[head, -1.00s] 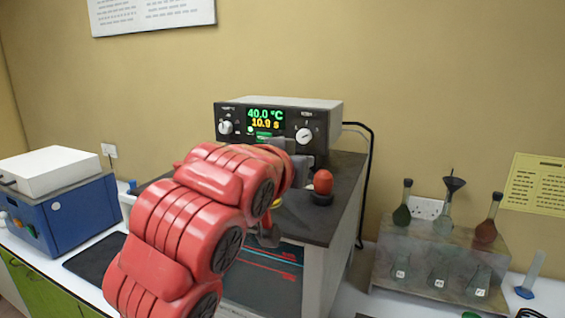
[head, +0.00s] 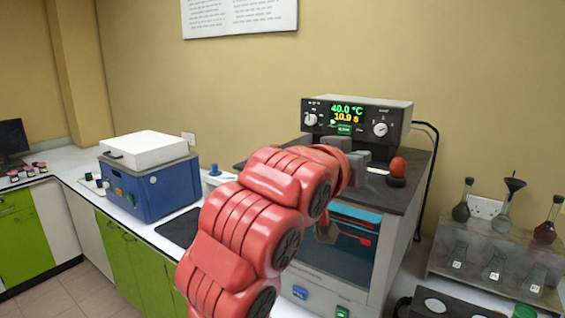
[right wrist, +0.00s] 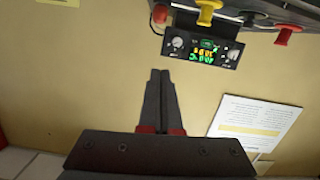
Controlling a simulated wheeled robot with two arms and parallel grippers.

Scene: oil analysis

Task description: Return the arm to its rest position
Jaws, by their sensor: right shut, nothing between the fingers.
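My red right arm reaches up from the bottom middle of the head view. Its grey right gripper (head: 352,155) is in front of the black control unit (head: 357,117), whose display reads 40.0 °C and 10.9 s. In the right wrist view the black fingers of the right gripper (right wrist: 160,73) lie together, shut with nothing between them. The control unit (right wrist: 203,48) appears upside down there, apart from the fingertips. My left gripper is in neither current view.
A red-topped stopper (head: 398,167) stands on the grey bath (head: 405,195), beside the gripper. A blue box with a white lid (head: 155,185) stands at left. A flask rack (head: 470,265) is at right. In the wrist view, yellow (right wrist: 207,10) and red (right wrist: 286,34) stoppers show.

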